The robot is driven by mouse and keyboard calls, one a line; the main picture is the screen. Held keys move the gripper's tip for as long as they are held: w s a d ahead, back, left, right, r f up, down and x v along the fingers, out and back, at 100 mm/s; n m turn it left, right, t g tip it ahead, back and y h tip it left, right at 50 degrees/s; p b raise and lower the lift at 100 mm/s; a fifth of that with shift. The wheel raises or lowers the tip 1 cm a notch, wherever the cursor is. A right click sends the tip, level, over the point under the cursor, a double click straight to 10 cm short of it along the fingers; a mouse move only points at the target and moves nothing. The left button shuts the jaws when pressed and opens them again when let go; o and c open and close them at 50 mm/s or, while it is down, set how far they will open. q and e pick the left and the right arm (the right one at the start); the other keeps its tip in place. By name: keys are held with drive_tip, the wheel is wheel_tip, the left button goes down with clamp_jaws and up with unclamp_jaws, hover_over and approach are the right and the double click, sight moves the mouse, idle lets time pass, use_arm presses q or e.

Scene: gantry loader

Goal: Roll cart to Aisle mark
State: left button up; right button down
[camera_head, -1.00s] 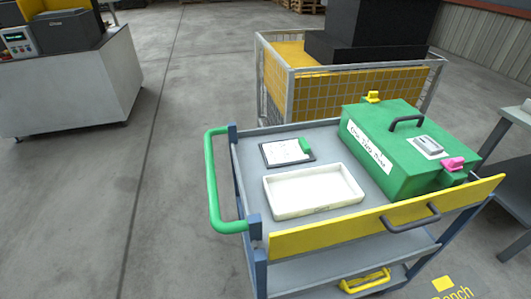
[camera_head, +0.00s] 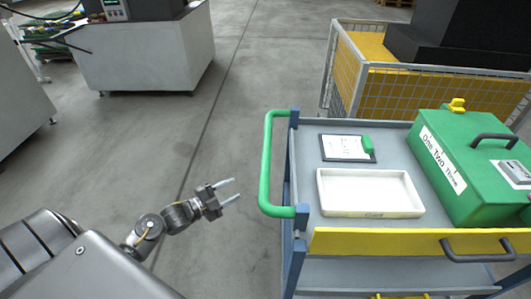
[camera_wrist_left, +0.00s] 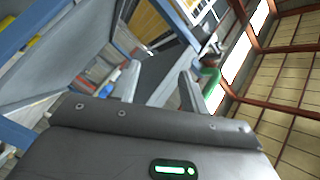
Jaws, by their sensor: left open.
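The cart (camera_head: 385,126) stands on the right in the head view. Its green push handle (camera_head: 267,165) is on its left end, and a yellow strip (camera_head: 380,241) runs along its near side. My left gripper (camera_head: 231,190) is open and empty, a little left of the handle and apart from it. In the left wrist view the fingers of the left gripper (camera_wrist_left: 158,85) are spread, with part of a green bar (camera_wrist_left: 210,78) beyond the right finger. No Aisle mark shows. My right gripper is not in view.
On the cart are a clipboard (camera_head: 342,148), a white tray (camera_head: 322,197) and a green box (camera_head: 455,190). A mesh cage (camera_head: 340,75) stands behind it. A grey cabinet (camera_head: 150,58) is at the far left. Floor between cabinet and cart is clear.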

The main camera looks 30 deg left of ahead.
sight(266, 152)
use_arm(q)
drive_tip(key=s+d+r+m+h, duration=0.1)
drive_tip(key=d+r+m+h, duration=0.15)
drive_tip(key=r+m, duration=0.4)
drive_tip(key=s+d+r+m+h, duration=0.1)
drive_tip(key=s+r+m+h, duration=0.2)
drive_tip(key=r, duration=0.6)
drive_tip(key=shift+g+h, duration=0.35)
drive_tip(key=shift+g, duration=0.05)
drive_tip(key=x, duration=0.4)
drive_tip(key=p+x, duration=0.1)
drive_tip(key=x, duration=0.3)
drive_tip(key=p+x, duration=0.1)
drive_tip(key=x, duration=0.3)
drive_tip(key=shift+w+a+r, duration=0.1)
drive_tip(key=shift+a+r, duration=0.1)
drive_tip(key=shift+r, duration=0.2)
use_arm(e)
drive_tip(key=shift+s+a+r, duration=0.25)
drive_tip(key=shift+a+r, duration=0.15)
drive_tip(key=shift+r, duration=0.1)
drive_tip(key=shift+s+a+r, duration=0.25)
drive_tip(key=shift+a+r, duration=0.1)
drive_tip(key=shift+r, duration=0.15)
use_arm(q)
drive_tip(key=shift+c, duration=0.5)
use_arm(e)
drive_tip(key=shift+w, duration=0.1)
use_arm(q)
clamp_jaws()
